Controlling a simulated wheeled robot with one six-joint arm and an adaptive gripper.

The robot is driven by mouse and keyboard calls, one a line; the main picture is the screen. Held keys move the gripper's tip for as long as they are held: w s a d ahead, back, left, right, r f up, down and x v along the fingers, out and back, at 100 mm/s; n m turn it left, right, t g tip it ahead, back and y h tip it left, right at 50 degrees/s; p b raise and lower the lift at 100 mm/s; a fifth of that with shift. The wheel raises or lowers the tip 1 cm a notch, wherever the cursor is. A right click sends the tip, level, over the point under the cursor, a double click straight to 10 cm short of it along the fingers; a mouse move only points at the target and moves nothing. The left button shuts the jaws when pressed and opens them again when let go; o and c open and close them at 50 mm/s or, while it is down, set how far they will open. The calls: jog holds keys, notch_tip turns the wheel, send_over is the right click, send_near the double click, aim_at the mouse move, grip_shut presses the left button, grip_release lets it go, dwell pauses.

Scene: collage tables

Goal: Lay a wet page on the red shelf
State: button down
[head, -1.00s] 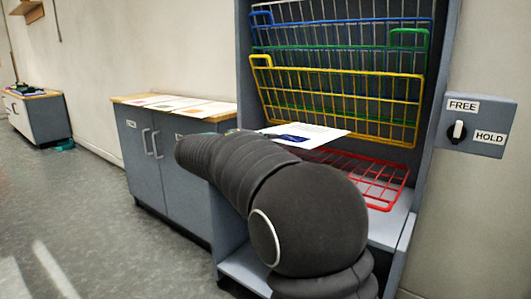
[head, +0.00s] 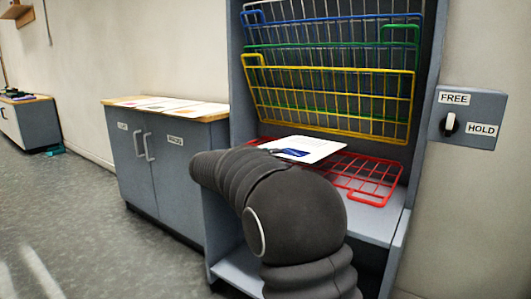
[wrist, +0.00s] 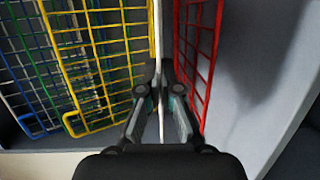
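The red shelf (head: 372,182) is a wire rack lying flat at the bottom of the grey drying rack. The white page (head: 318,147) with a dark blue print is held roughly level, overlapping the red shelf's left and back part in the head view. In the wrist view the page (wrist: 158,35) shows edge-on between the red shelf (wrist: 207,50) and the yellow shelf, with a gap to the red wires. My gripper (wrist: 160,88) is shut on the page's near edge. In the head view my arm hides the gripper and part of the red shelf.
The yellow shelf (head: 335,105), green shelf (head: 400,33) and blue shelf (head: 253,18) are tilted up above the red one. A switch box (head: 468,120) marked FREE and HOLD is on the right. A cabinet (head: 165,160) at left carries several sheets.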

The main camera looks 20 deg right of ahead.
jog(key=shift+w+d+f+b, duration=0.2)
jog(key=shift+w+d+f, duration=0.1)
jog(key=shift+f, duration=0.45)
jog(key=shift+w+d+f+b, duration=0.2)
jog(key=shift+d+f, duration=0.1)
jog(key=shift+f, duration=0.4)
jog(key=shift+w+d+f+b, duration=0.2)
jog(key=shift+w+d+f, duration=0.1)
jog(key=shift+f, duration=0.45)
jog(key=shift+c, duration=2.4)
grip_release()
jog(key=shift+f, duration=0.1)
jog(key=shift+f, duration=1.35)
jog(key=shift+a, duration=0.1)
